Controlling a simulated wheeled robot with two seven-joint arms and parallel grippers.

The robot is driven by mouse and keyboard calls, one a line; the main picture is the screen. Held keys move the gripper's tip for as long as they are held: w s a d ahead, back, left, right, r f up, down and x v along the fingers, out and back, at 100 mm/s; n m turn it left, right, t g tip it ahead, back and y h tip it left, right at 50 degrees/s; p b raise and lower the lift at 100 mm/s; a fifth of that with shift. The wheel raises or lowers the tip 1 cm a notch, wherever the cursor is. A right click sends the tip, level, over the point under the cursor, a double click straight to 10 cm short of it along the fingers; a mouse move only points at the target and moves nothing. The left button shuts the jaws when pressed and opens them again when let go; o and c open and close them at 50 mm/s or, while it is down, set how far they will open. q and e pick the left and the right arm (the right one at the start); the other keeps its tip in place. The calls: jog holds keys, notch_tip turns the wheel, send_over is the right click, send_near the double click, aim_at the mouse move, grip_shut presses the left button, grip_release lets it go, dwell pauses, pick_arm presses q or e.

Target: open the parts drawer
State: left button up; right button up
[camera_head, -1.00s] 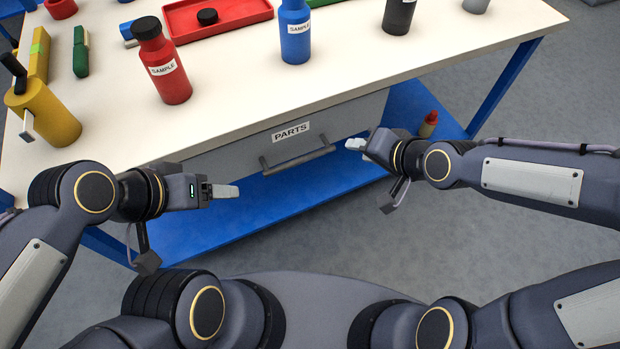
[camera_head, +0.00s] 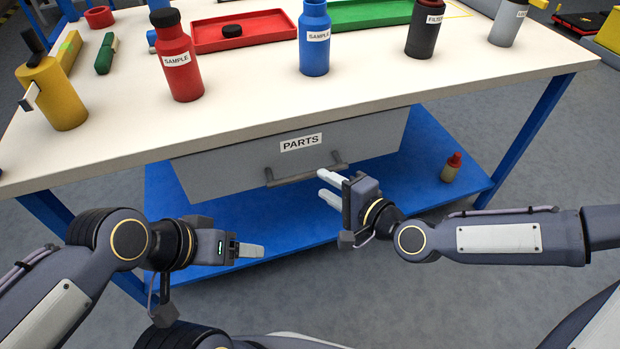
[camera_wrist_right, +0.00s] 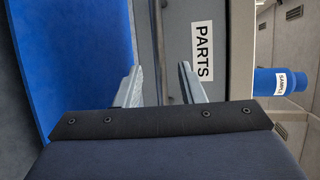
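The parts drawer (camera_head: 225,165) is a grey front with a white PARTS label (camera_head: 301,142), under the white tabletop. It looks closed. Its grey bar handle (camera_head: 290,180) runs along the lower front, and it also shows in the right wrist view (camera_wrist_right: 159,45). My right gripper (camera_head: 324,183) is open, just in front of the handle's right end. In the right wrist view its fingers (camera_wrist_right: 158,82) are apart, with the handle bar seen between them; contact cannot be told. My left gripper (camera_head: 252,250) is below and in front of the drawer, seen edge-on, holding nothing visible.
A red bottle (camera_head: 181,65), a blue bottle (camera_head: 314,45) and a dark bottle (camera_head: 425,35) stand on the tabletop (camera_head: 250,105). A blue lower shelf (camera_head: 440,190) carries a small red-topped bottle (camera_head: 451,168). The floor in front of the table is clear.

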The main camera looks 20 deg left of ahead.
aim_at(311, 177)
jog(key=shift+b+x, duration=0.7)
jog(key=shift+x, duration=2.6)
grip_shut()
